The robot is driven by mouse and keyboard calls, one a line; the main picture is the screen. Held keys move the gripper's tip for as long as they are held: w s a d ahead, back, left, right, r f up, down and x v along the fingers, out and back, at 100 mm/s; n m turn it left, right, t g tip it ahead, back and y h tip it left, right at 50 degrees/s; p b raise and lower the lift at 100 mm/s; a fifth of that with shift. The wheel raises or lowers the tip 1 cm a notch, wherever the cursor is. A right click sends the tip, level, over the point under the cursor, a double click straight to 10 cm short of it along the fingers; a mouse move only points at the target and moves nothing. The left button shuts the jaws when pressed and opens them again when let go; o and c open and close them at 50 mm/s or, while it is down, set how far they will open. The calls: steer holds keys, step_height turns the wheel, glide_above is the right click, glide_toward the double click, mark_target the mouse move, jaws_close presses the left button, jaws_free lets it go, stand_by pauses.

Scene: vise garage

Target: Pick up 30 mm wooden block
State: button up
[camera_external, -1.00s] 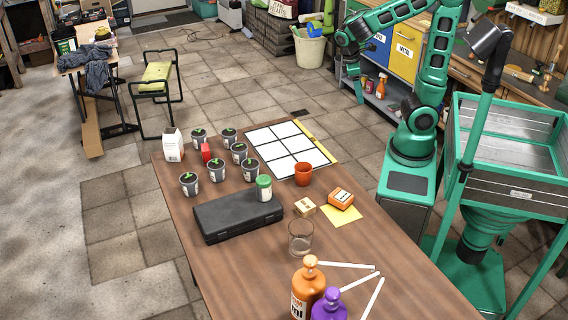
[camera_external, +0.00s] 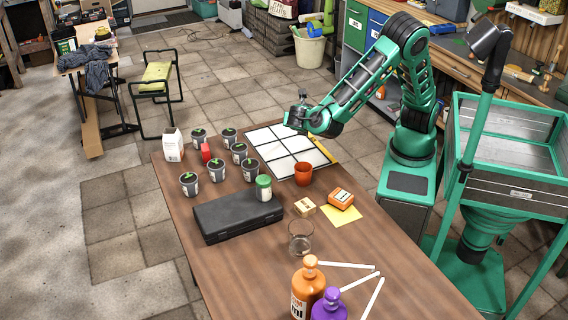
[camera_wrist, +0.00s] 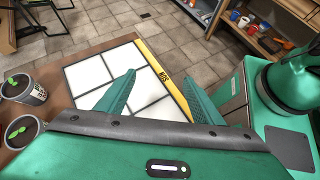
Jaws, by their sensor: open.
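The wooden block (camera_external: 305,207) is a small pale cube on the brown table, between the black case and the orange box in the external view. It is not in the wrist view. My gripper (camera_external: 297,114) is over the white grid board at the far part of the table, beyond the block and well apart from it. In the wrist view my gripper's two green fingers (camera_wrist: 160,92) are spread wide with nothing between them.
A red-orange cup (camera_external: 303,174) stands beyond the block. An orange box (camera_external: 341,198) lies right of it on a yellow note (camera_external: 342,215). A clear glass (camera_external: 301,238) stands nearer. Several potted seedlings (camera_external: 239,153) stand left.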

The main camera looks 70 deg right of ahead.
steer(key=s+a+f+n+t, duration=0.1)
steer(key=a+f+n+t, duration=0.15)
steer(key=a, duration=0.75)
steer(key=n+t+y, duration=0.2)
steer(key=n+t, duration=0.5)
glide_toward(308, 207)
steer(key=x, duration=0.4)
steer(key=shift+r, duration=0.2)
steer(key=shift+x, duration=3.6)
steer(key=shift+f, duration=0.2)
steer(key=c, duration=1.1)
